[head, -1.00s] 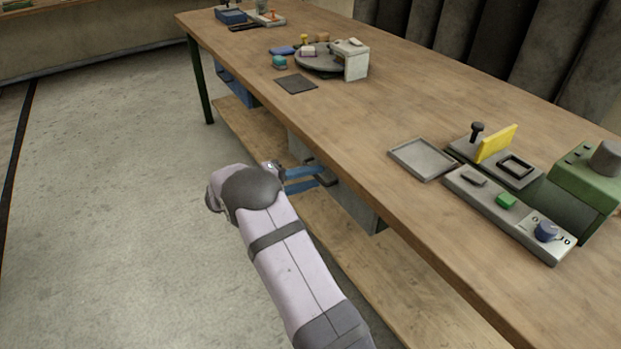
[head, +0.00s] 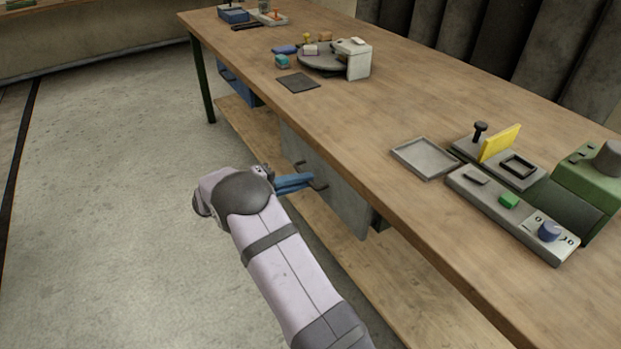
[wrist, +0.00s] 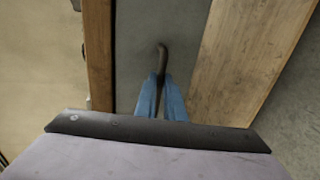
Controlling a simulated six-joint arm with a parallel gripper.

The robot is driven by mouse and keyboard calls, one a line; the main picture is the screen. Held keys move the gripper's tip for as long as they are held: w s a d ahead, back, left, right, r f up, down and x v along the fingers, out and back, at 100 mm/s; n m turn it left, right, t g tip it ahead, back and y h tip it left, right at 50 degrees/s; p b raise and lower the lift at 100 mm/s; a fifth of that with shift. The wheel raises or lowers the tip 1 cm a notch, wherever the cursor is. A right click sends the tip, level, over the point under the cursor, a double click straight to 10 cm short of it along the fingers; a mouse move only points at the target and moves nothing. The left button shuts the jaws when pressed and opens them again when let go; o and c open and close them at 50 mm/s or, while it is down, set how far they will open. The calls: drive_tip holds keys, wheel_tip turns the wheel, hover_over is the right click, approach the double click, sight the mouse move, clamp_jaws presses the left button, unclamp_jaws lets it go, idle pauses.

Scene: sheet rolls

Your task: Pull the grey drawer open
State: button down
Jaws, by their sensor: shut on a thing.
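The grey drawer (head: 345,200) hangs under the long wooden bench, its front standing out a little from the dark frame beside it. Its dark bar handle (head: 319,186) is on the front. My gripper (head: 306,181) reaches it from the left, with blue fingers shut on the handle. In the wrist view the handle (wrist: 162,54) runs between the two blue fingers of my gripper (wrist: 162,88), against the grey drawer front (wrist: 135,40). The drawer's inside is hidden.
The wooden bench top (head: 330,120) overhangs the drawer. A lower wooden shelf (head: 350,255) runs beneath it. A blue drawer (head: 238,85) is farther along under the bench. The grey floor (head: 110,200) to the left is clear.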

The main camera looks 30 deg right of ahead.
drive_tip(key=f+b+v, duration=0.1)
drive_tip(key=f+v, duration=0.1)
drive_tip(key=v, duration=0.8)
drive_tip(key=a+f+v, duration=0.1)
drive_tip(key=f+v, duration=0.1)
drive_tip(key=v, duration=0.9)
drive_tip(key=shift+f+b, duration=0.25)
drive_tip(key=shift+b, duration=0.15)
drive_tip(key=c, duration=1.8)
unclamp_jaws()
drive_tip(key=shift+d, duration=0.1)
drive_tip(key=shift+c, duration=0.2)
